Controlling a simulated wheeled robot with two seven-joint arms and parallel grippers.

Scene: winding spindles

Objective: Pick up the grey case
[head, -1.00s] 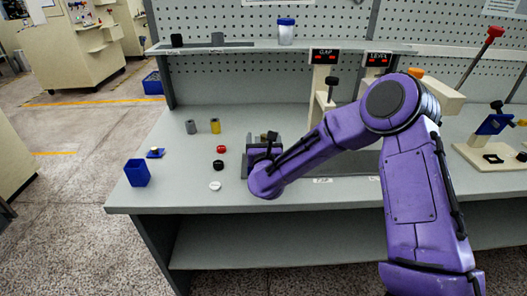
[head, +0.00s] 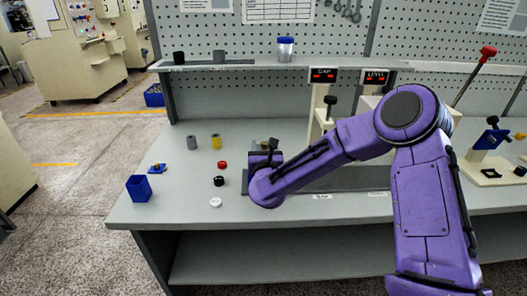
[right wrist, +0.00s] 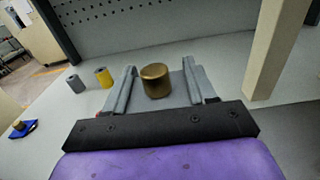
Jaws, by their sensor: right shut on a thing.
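My right gripper (right wrist: 160,88) is around a grey case (right wrist: 178,86), with one finger on each side of it. A brass cylinder (right wrist: 155,80) stands out of the case between the fingers. In the head view the case shows only in part behind my right gripper (head: 264,151), near the dark mat on the bench. My wrist hides its lower part, so I cannot see clearly whether it touches the bench. My left gripper is not in view.
On the bench (head: 175,207) to the left are a grey cylinder (head: 192,142), a yellow cylinder (head: 216,141), red (head: 223,165), black (head: 219,181) and white (head: 216,202) round pieces and a blue bin (head: 139,188). A pale post (head: 318,110) stands behind my right arm.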

